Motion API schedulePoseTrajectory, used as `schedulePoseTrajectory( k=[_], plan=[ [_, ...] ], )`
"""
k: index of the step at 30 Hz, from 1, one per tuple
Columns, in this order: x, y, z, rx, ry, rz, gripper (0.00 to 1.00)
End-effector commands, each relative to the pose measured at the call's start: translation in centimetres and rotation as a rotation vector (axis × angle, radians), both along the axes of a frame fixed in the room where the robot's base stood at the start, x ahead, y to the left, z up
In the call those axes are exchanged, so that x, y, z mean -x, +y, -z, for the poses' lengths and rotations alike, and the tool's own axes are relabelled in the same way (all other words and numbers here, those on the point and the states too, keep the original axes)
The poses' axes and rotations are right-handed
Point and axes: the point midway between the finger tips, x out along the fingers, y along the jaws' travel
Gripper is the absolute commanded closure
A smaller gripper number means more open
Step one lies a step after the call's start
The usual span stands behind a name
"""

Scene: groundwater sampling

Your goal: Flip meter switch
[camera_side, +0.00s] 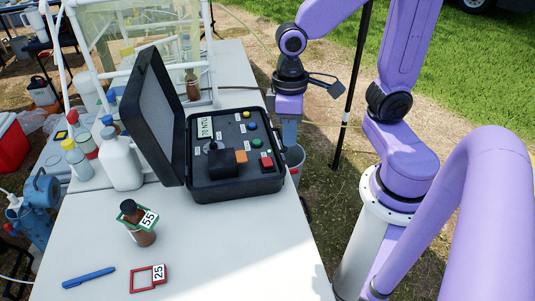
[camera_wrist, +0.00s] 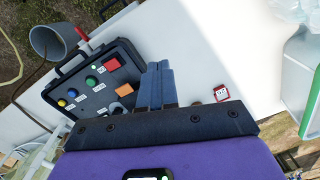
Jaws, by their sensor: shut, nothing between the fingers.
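The meter (camera_side: 232,180) sits in an open black case on the white table, with its lid raised at the left. Its panel has a "70 NTU" display (camera_side: 205,128), yellow, blue and green round buttons, an orange square (camera_side: 241,156) and a red square part (camera_side: 267,163). I cannot tell which part is the switch. In the wrist view the red part (camera_wrist: 111,64) and green button (camera_wrist: 92,81) are left of my fingers. My gripper (camera_side: 289,135) is shut and empty, pointing down beyond the case's right side. It also shows in the wrist view (camera_wrist: 161,72), apart from the panel.
A brown bottle (camera_side: 145,238) tagged "55", a red "25" tag (camera_side: 147,278) and a blue pen (camera_side: 88,277) lie or stand at the table's front. A white jug (camera_side: 121,162) stands left of the lid. A grey bucket (camera_wrist: 52,42) is beyond the case.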

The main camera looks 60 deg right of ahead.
Motion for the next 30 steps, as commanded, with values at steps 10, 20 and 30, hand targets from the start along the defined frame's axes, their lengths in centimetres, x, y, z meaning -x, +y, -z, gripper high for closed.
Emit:
schedulePoseTrajectory(
  k=[10, 20, 30],
  plan=[
    [-6.7, -3.1, 2.0, 0.013, 0.067, 0.519, 1.00],
    [-11.8, -8.2, 4.3, 0.017, 0.130, 0.990, 1.00],
    [-13.8, -11.4, 5.7, 0.016, 0.165, 1.234, 1.00]
  ],
)
